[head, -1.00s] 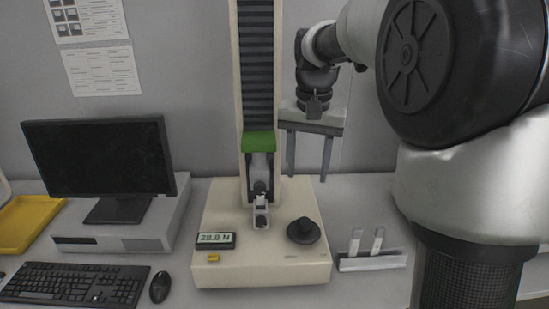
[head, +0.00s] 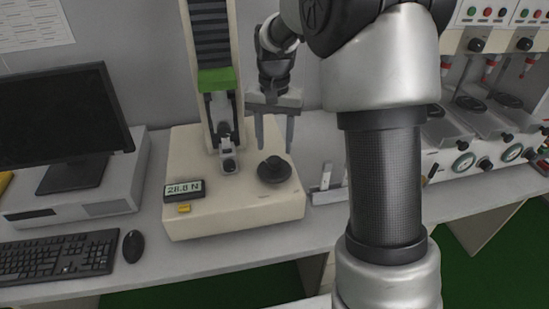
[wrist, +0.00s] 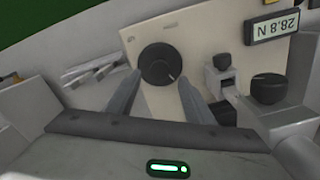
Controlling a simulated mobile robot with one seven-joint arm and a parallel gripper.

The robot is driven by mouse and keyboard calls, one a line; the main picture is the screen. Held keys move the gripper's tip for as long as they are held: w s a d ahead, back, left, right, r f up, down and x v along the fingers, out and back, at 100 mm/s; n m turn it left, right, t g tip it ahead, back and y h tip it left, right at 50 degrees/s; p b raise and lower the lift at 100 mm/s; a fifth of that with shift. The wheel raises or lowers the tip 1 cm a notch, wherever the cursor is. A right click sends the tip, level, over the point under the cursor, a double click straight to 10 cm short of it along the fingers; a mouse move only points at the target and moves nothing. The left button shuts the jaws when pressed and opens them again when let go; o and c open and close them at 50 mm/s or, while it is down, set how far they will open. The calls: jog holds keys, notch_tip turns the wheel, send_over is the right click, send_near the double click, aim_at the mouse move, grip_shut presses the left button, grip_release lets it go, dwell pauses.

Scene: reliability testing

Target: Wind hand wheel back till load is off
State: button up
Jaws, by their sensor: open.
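The black hand wheel (head: 274,170) sits on the front right of the cream test machine's base (head: 235,222). My gripper (head: 275,147) is open and points down just above the wheel. In the wrist view its fingers (wrist: 160,82) lie to either side of the wheel's near edge; I cannot tell if they touch it. The display (head: 184,190) reads 28.8 N, also in the wrist view (wrist: 276,26). The clamps (head: 228,150) stand below the green crosshead part (head: 216,80).
A small holder with light strips (head: 326,190) stands right of the machine. A monitor (head: 62,120), keyboard (head: 58,255) and mouse (head: 133,244) are at the left. A bench unit with dials and red parts (head: 485,140) stands at the right.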

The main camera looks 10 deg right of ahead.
aim_at(274, 159)
notch_tip(274, 159, down, 5)
jog(key=shift+f+b, duration=0.1)
jog(key=shift+b, duration=0.2)
jog(key=c, duration=1)
jog(key=shift+c, duration=0.2)
jog(key=n+p, duration=0.1)
jog(key=n, duration=0.1)
jog(key=n+p, duration=0.1)
jog(key=n, duration=0.2)
jog(key=shift+r+n, duration=0.2)
jog(key=shift+n, duration=0.1)
jog(key=n+p, duration=0.2)
jog(key=n, duration=0.4)
jog(key=shift+w+f, duration=0.1)
jog(key=shift+p, duration=0.3)
